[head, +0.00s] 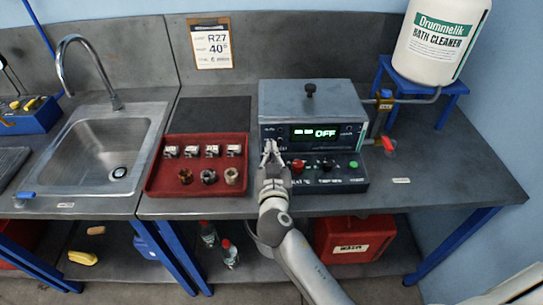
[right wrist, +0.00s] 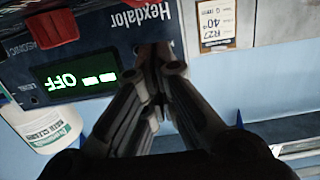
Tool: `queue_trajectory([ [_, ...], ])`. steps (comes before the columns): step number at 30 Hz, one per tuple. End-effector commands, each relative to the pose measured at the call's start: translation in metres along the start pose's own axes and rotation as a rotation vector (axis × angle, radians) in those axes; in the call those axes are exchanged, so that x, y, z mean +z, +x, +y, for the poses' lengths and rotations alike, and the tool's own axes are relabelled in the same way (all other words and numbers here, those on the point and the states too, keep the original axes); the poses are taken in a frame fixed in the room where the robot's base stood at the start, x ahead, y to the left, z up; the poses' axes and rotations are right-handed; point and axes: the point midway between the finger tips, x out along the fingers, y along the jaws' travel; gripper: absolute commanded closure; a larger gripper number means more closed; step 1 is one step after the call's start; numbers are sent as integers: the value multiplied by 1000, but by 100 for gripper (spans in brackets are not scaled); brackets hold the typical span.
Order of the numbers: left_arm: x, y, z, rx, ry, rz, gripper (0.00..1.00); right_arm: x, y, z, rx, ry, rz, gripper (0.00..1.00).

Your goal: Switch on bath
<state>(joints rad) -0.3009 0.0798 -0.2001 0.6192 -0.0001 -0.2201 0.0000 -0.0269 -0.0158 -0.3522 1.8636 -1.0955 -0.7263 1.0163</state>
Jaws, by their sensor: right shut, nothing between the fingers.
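The bath (head: 300,98) is a grey box with a knobbed lid at the back of the bench. Its lit display (head: 314,132) reads OFF in green; the display also shows upside down in the right wrist view (right wrist: 75,83). On its lower front ledge are a red knob (head: 298,166), a black knob (head: 328,165) and a green button (head: 353,164). My right gripper (head: 270,148) is shut and empty at the panel's left part, left of the display and red knob. In the right wrist view its fingertips (right wrist: 155,50) are close to the panel; contact cannot be told. My left gripper is out of view.
A red tray (head: 160,190) with several metal parts lies left of the bath. A sink (head: 95,150) is farther left. A tap with a red handle (head: 388,145) and a bath cleaner container (head: 435,40) on a blue stand are at right. The right bench top is mostly clear.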

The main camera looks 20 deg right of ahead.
Motion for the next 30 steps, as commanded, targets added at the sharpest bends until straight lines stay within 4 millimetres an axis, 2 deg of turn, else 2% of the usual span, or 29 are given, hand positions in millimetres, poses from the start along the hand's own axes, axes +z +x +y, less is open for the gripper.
queue_trajectory([
  [1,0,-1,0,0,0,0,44,9,1,0,-1,-5,-3,100],
  [7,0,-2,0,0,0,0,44,24,5,0,-1,-3,-1,100],
  [20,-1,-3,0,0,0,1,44,26,5,0,-1,-1,-4,100],
  [26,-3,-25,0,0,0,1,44,25,10,0,2,3,-91,100],
  [27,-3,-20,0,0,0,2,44,31,10,0,1,-1,-90,100],
  [30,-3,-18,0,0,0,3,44,32,10,0,1,-2,-88,100],
])
